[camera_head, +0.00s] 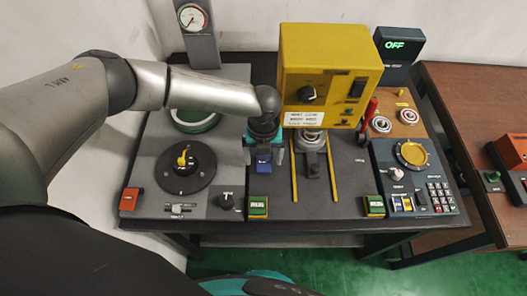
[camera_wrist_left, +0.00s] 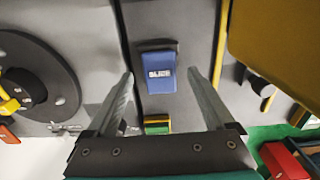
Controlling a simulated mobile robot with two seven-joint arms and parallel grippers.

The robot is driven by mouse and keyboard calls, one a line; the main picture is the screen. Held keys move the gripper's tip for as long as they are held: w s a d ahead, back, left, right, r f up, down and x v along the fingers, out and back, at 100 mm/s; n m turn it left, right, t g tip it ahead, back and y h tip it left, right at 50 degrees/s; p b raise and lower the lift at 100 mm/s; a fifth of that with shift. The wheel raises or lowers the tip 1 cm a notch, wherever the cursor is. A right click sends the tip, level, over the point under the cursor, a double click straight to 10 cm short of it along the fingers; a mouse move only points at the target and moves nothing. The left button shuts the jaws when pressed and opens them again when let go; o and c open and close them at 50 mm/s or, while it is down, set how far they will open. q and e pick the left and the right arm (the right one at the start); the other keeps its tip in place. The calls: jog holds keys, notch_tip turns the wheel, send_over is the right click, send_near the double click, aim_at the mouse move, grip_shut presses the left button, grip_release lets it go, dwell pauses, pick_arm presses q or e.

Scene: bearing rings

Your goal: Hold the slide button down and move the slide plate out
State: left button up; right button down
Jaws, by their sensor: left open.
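The blue slide button (camera_head: 263,163) stands on the dark bench top, left of the yellow rails. It also shows in the left wrist view (camera_wrist_left: 161,74), with a white label. My left gripper (camera_head: 264,152) is open above it, and in the left wrist view its two fingers (camera_wrist_left: 160,75) are apart on either side of the button. I cannot tell whether they touch it. The slide plate seems to be the grey piece (camera_head: 314,160) with a round metal seat, between the two yellow rails under the yellow machine. My right gripper is not in view.
The yellow machine (camera_head: 330,75) stands close right of my left gripper. Green buttons (camera_head: 258,206) (camera_head: 374,206) line the front edge. A dark turntable (camera_head: 186,168) is at the left. A red lever (camera_head: 370,110) and a keypad panel (camera_head: 440,194) are at the right. The front between the rails is clear.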

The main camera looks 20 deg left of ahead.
pick_arm(q)
jog(key=shift+c, duration=0.2)
grip_shut()
dwell(0.6)
